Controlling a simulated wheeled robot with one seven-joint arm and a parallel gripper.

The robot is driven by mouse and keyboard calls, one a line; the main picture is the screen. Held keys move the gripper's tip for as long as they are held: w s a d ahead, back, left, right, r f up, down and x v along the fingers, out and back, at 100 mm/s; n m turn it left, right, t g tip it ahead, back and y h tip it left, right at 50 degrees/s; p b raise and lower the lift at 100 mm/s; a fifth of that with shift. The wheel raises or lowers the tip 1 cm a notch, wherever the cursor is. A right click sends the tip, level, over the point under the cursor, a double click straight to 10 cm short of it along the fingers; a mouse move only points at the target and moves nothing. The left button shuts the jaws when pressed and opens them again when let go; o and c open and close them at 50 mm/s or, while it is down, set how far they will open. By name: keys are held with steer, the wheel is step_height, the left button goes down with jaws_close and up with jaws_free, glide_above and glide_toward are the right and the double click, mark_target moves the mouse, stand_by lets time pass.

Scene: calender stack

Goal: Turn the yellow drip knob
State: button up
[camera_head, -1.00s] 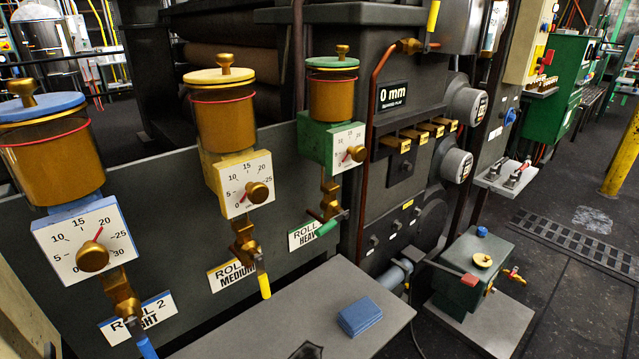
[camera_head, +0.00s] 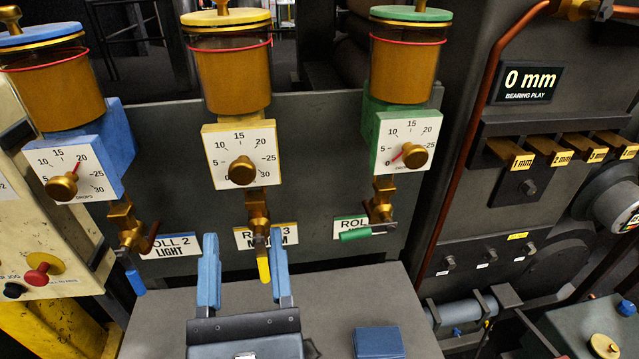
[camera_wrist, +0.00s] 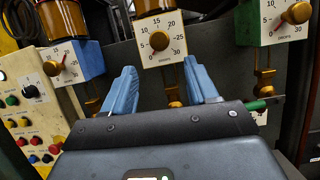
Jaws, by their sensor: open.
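The yellow drip unit stands in the middle, with a yellow-lidded oil jar (camera_head: 230,75) above a white dial plate edged in yellow (camera_head: 222,140). Its brass knob (camera_head: 242,170) sits at the dial's lower middle; it also shows in the wrist view (camera_wrist: 159,41). A yellow-handled lever (camera_head: 263,268) hangs below the dial. My gripper (camera_head: 243,250) is open and empty, with blue fingers spread on both sides of this lever in the picture. The fingers are below the knob and apart from it. The label behind reads partly "ROLL 3 MEDIUM" and is partly hidden by the fingers.
A blue drip unit (camera_head: 75,165) stands left and a green one (camera_head: 405,140) right, each with a brass knob and lever. A grey table (camera_head: 330,290) below holds a blue block (camera_head: 381,342). A cream panel with buttons (camera_head: 35,230) is at far left.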

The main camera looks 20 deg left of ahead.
mark_target(242, 179)
steer(key=shift+r+p+x, duration=0.2)
steer(key=shift+p+x, duration=0.25)
steer(key=shift+x, duration=1.6)
steer(key=shift+r+p+x, duration=0.25)
steer(key=shift+p+x, duration=0.2)
steer(key=shift+x, duration=1.65)
steer(key=shift+s+d, duration=0.15)
steer(key=shift+c, duration=0.4)
steer(key=c, duration=1)
steer(key=shift+o, duration=0.2)
steer(key=shift+t, duration=0.3)
